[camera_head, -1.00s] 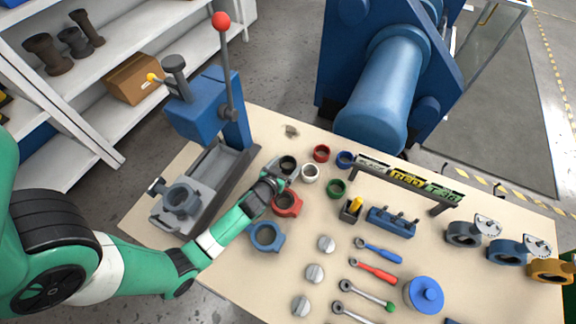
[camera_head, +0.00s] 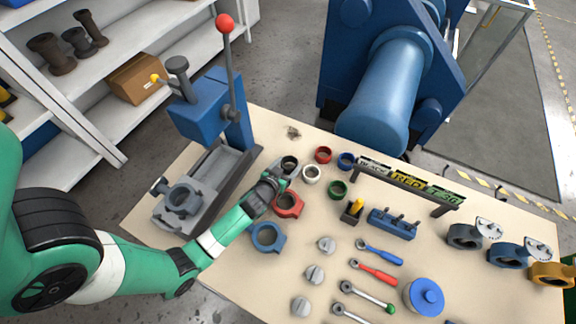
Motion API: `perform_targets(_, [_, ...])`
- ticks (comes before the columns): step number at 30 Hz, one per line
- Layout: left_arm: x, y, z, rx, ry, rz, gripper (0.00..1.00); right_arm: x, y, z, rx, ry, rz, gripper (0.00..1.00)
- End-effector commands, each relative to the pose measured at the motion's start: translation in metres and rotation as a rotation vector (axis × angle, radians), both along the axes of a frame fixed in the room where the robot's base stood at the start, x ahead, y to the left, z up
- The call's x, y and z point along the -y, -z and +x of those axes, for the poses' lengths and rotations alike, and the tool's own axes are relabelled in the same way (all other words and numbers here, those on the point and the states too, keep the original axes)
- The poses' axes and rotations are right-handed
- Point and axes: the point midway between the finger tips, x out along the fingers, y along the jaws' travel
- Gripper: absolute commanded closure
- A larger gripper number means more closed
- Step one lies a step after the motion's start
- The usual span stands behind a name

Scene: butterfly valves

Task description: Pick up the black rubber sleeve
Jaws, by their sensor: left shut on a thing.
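The black rubber sleeve (camera_head: 289,162) is a short dark ring near the back of the table, left of the white ring. My left gripper (camera_head: 283,172) reaches it from the lower left, and its fingers are closed at the sleeve's near side. The gripper hides part of the sleeve, and I cannot tell whether it is clear of the table. My right gripper is out of view.
A blue arbor press (camera_head: 203,118) with a red knob stands close on the left. Red (camera_head: 323,155), white (camera_head: 312,173), blue (camera_head: 346,161) and green (camera_head: 338,190) rings lie to the right. A red valve body (camera_head: 289,204) sits just below the gripper.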

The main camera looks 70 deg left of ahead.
Motion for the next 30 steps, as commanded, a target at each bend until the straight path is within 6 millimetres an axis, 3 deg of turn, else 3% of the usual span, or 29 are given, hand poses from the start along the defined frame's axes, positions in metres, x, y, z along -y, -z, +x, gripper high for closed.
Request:
perform_targets(5, [0.0, -0.033, 0.0, 0.003, -0.001, 0.002, 0.79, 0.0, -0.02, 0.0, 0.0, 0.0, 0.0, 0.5])
perform_targets(8, [0.017, -0.052, -0.008, 0.003, 0.004, 0.001, 0.79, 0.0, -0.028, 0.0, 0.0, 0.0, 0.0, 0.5])
perform_targets(12, [0.048, -0.094, -0.023, 0.003, 0.007, 0.001, 0.79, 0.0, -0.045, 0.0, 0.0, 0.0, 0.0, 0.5])
perform_targets(19, [0.109, -0.116, -0.053, 0.0, 0.008, 0.001, 0.79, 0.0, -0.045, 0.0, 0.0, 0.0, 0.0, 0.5])
perform_targets(22, [0.117, -0.128, -0.058, -0.006, 0.002, 0.0, 0.79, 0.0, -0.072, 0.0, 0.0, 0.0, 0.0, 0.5])
perform_targets(30, [0.125, -0.125, -0.063, 0.0, -0.001, 0.001, 0.79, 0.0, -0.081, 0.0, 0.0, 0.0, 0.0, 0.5])
